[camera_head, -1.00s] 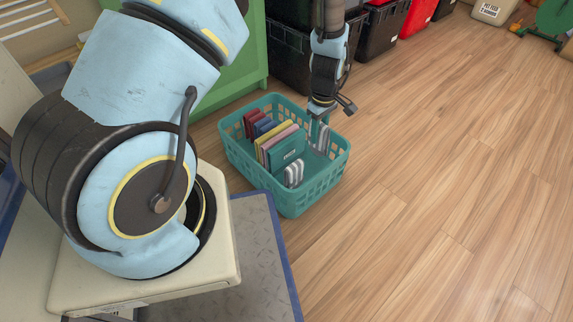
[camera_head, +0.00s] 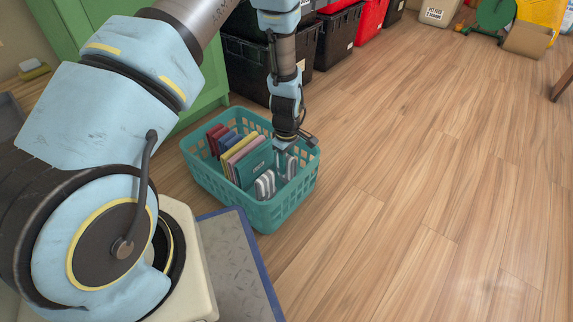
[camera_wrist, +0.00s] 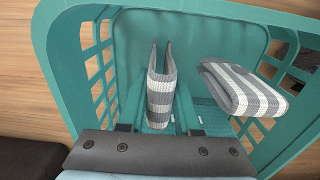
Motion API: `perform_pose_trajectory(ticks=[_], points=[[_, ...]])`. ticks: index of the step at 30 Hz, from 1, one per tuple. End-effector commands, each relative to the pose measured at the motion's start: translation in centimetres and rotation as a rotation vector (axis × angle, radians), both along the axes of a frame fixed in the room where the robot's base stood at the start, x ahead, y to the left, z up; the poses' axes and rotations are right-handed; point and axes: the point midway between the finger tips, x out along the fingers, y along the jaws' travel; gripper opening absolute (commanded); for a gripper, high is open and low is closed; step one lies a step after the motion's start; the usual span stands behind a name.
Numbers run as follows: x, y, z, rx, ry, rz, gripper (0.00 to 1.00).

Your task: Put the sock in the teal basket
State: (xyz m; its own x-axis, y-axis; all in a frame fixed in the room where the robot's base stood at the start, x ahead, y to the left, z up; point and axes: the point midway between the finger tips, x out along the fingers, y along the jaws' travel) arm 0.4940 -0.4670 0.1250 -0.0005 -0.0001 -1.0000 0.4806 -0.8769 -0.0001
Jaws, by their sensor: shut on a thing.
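The teal basket (camera_head: 285,209) stands on the wooden floor. My gripper (camera_head: 285,158) points down inside its right-hand part. In the wrist view, my gripper (camera_wrist: 160,112) is shut on a folded grey-and-white striped sock (camera_wrist: 161,97), which stands upright between the fingers; it also shows in the head view (camera_head: 289,166). Its lower end looks close to the basket floor, but I cannot tell whether it touches. A second folded striped sock (camera_wrist: 243,88) is beside it, apart from the fingers; in the head view it stands nearer the front wall (camera_head: 265,185).
A row of upright folded items or books (camera_head: 236,152) in red, blue, yellow, pink and teal fills the basket's left part. A green cabinet (camera_head: 205,85) and dark bins (camera_head: 339,38) stand behind. The floor to the right is clear.

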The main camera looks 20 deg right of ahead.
Motion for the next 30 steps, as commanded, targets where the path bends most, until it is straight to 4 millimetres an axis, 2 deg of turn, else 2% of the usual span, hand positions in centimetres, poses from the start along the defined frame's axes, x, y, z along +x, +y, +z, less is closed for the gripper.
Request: perform_pose_trajectory(ticks=[4, 5, 12, 22, 26, 30], points=[[0.0, 0.0, -0.4, 0.000, 0.000, 0.000, 0.00], [0.0, 0.0, -0.3, 0.000, 0.000, 0.000, 0.35], [0.0, 0.0, -0.3, 0.000, 0.000, 0.000, 0.62], [0.0, 0.0, 0.3, 0.000, -0.001, -0.001, 0.62], [0.1, -0.1, 2.4, -0.002, -0.003, -0.001, 0.62], [0.1, 0.0, 5.4, -0.001, -0.003, 0.000, 0.62]])
